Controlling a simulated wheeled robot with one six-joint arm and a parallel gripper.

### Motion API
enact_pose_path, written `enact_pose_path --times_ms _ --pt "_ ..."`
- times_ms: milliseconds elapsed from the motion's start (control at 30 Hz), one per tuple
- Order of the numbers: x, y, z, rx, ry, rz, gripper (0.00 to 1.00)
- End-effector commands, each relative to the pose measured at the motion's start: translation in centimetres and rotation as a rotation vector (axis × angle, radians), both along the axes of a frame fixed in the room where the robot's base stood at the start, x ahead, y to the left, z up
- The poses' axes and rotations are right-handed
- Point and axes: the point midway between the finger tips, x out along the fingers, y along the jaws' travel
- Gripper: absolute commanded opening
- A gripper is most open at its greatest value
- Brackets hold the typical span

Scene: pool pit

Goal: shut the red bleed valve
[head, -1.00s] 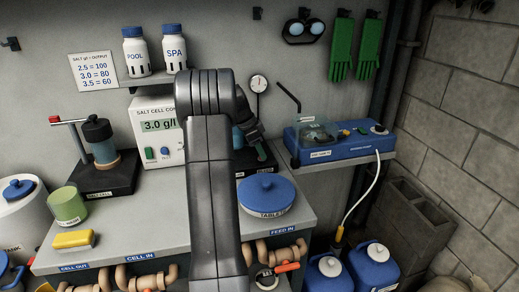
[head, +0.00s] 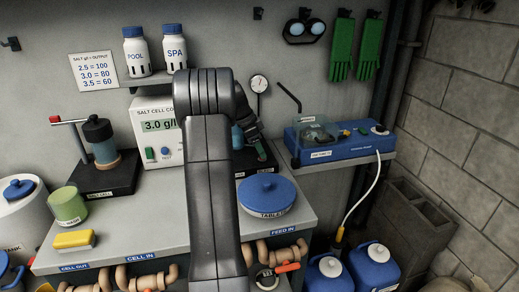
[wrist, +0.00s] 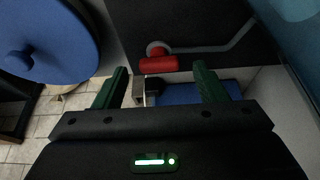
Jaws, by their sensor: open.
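The red bleed valve shows in the wrist view as a short red handle (wrist: 158,65) on a thin grey pipe, over a dark base. It lies just beyond the fingertips, across the gap between them, and I cannot tell whether either finger touches it. My gripper (wrist: 161,72) is open, with one green finger on each side of the gap and nothing between them. In the head view my gripper (head: 262,152) is behind the blue-lidded tub, over a black base at the back of the bench. The valve is hidden there by my arm.
The blue lid (head: 266,192) of the tablet tub is close by, also at upper left in the wrist view (wrist: 45,40). A teal body (head: 237,137) stands beside my wrist. A blue test unit (head: 340,140) is at right. An orange-handled pipe valve (head: 288,267) is below the bench.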

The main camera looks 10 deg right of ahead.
Motion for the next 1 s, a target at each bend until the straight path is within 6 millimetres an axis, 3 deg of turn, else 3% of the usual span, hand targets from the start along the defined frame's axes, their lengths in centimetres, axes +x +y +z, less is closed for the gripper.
enact_pose_path --times_ms 300,500,700,1000 --pt "0.0 2.8 6.6 0.001 -0.005 0.002 0.65" --pt "0.0 4.2 10.0 0.001 -0.002 0.001 0.65" --pt "-0.1 4.8 11.4 0.001 -0.001 0.001 0.65" --pt "-0.1 4.8 11.5 0.001 0.0 0.001 0.65"
